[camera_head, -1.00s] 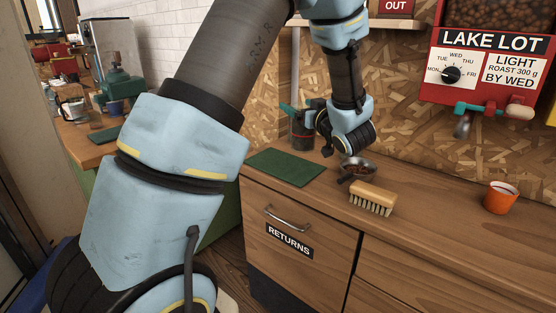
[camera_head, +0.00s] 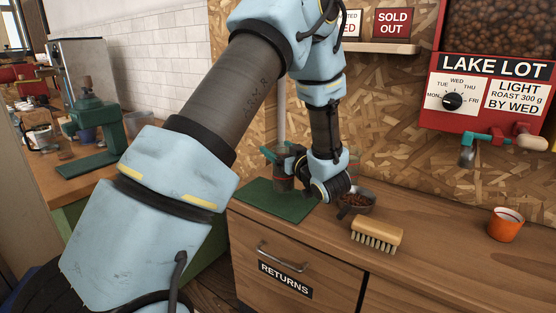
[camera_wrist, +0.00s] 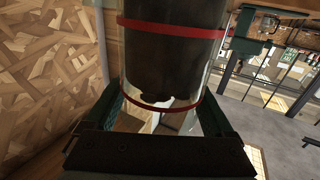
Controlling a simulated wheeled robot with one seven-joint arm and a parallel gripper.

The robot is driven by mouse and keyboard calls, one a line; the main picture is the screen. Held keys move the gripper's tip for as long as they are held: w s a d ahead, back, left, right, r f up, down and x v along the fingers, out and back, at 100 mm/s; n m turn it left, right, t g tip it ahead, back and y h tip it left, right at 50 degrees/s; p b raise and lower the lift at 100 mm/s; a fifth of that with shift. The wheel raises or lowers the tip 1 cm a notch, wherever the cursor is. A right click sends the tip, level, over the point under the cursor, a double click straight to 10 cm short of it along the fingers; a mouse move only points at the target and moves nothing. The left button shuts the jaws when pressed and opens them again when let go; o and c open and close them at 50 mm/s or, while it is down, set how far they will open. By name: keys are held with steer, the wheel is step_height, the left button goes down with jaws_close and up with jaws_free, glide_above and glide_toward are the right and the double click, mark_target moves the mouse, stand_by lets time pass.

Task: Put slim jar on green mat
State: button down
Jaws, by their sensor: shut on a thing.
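The slim jar (camera_head: 283,180) is clear glass with dark contents and red bands. My gripper (camera_head: 281,160) is shut on it and holds it upright, with a teal finger showing beside it. The jar fills the upper middle of the wrist view (camera_wrist: 172,60), between the two dark green fingers. The green mat (camera_head: 262,203) lies flat at the left end of the wooden counter. In the head view the jar's base overlaps the mat's back part. I cannot tell whether it touches the mat.
A metal scoop or bowl of beans (camera_head: 356,201) sits just right of my wrist. A wooden brush (camera_head: 377,232) lies in front of it, and an orange cup (camera_head: 505,225) stands farther right. A chipboard wall (camera_head: 400,150) rises behind. The mat's front part is clear.

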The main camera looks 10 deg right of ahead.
steer(key=shift+f+p, duration=0.3)
steer(key=shift+f, duration=1.45)
steer(key=shift+f, duration=0.2)
jaws_free()
steer(key=shift+r, duration=0.15)
